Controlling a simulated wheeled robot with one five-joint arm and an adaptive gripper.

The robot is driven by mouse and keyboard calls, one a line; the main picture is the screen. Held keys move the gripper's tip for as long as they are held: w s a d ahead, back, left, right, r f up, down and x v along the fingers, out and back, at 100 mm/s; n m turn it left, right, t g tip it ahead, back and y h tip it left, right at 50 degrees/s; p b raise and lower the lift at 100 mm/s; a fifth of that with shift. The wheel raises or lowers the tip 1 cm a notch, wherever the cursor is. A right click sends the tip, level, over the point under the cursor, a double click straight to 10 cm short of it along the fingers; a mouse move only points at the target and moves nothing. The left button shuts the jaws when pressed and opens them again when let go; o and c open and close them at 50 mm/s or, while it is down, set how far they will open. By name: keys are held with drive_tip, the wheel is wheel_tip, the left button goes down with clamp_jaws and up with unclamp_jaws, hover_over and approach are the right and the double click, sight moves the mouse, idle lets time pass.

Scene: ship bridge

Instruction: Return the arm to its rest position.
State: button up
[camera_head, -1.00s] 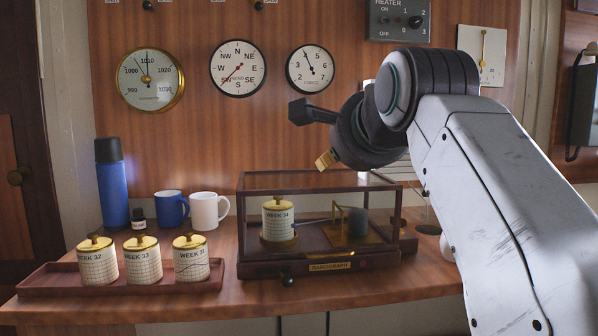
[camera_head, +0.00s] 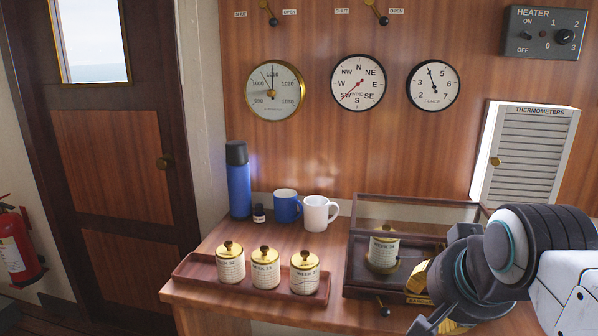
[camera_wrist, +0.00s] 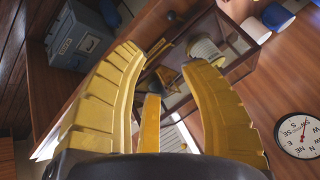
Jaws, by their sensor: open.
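The wrist hides much of the case's right side, and the fingers are hard to make out there. The drum (camera_head: 383,254) inside the case is still visible. The case also shows beyond the fingers in the wrist view.
A tray (camera_head: 188,268) with three capped drums, a blue flask (camera_head: 238,185), an ink bottle (camera_head: 259,213), a blue mug (camera_head: 286,208) and a white mug (camera_head: 316,215) stand on the desk. A thermometer cabinet (camera_head: 525,155) is above my arm. A door is at left.

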drive_tip(key=s+a+f+n+g+p, duration=0.2)
drive_tip(key=s+f+n+g+p, duration=0.2)
drive_tip(key=s+n+p, duration=0.3)
drive_tip(key=shift+s+n+y+p, duration=0.35)
drive_tip(key=shift+s+p, duration=1.15)
drive_tip(key=shift+s, duration=1.2)
drive_tip(key=shift+a+r, duration=0.1)
